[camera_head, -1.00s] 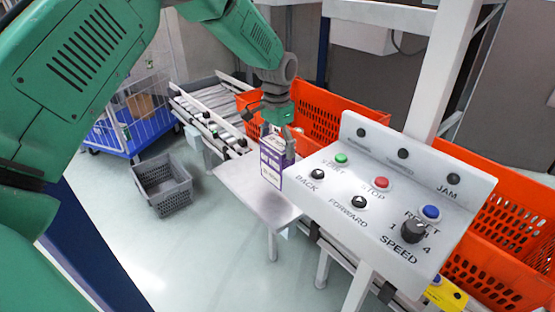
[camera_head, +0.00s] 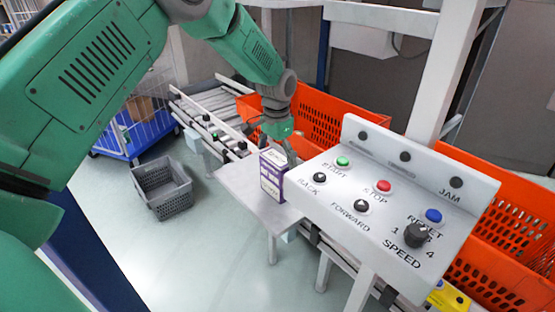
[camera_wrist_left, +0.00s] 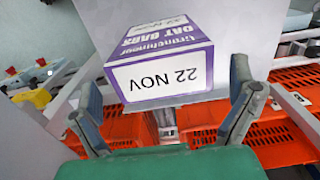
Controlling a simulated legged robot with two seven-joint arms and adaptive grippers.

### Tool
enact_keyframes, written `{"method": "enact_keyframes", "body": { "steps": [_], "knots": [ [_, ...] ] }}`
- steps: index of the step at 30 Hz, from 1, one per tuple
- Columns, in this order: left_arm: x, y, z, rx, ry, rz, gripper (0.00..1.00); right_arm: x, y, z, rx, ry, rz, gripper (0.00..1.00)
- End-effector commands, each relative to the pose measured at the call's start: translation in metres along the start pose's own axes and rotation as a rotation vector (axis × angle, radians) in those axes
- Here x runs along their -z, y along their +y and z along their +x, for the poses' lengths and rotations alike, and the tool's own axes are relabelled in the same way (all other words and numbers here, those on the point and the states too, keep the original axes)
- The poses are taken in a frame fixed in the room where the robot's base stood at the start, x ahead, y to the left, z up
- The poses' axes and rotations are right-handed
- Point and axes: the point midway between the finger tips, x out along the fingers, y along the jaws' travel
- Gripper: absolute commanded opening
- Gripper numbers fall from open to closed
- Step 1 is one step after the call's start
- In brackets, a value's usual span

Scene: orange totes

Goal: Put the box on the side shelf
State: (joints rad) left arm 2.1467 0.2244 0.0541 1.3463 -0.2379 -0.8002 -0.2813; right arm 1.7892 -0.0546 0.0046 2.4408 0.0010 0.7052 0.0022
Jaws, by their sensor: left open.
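The box (camera_head: 272,175) is purple and white and stands upright on the grey side shelf (camera_head: 241,191), close to the control panel. In the left wrist view the box (camera_wrist_left: 160,55) shows its "22 NOV" end and an "OAT BARS" face. My left gripper (camera_head: 276,138) is just behind and above the box in the head view. In the left wrist view its two fingers (camera_wrist_left: 165,112) are spread wide, clear of the box's end. The fingertips are partly hidden behind the box in the head view. My right gripper is not in view.
The white control panel (camera_head: 395,200) with several buttons stands right beside the shelf. Orange totes (camera_head: 325,115) line the conveyor behind. A grey crate (camera_head: 163,187) and a blue cart (camera_head: 130,132) stand on the floor at left. The shelf's front left part is bare.

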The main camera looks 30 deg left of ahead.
Motion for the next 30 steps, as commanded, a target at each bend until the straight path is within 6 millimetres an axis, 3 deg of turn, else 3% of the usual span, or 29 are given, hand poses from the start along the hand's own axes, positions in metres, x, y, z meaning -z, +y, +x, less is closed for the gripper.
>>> {"method": "enact_keyframes", "body": {
  "steps": [6, 12, 30],
  "knots": [
    [0.001, 0.0, -0.04, 0.001, 0.003, 0.0, 1.0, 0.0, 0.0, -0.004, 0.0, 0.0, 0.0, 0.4],
    [0.001, 0.0, -0.062, 0.001, 0.0, 0.001, 1.0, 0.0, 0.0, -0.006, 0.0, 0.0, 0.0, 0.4],
    [0.0, 0.0, -0.065, 0.0, 0.0, 0.0, 1.0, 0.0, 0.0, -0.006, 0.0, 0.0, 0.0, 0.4]
  ]
}}
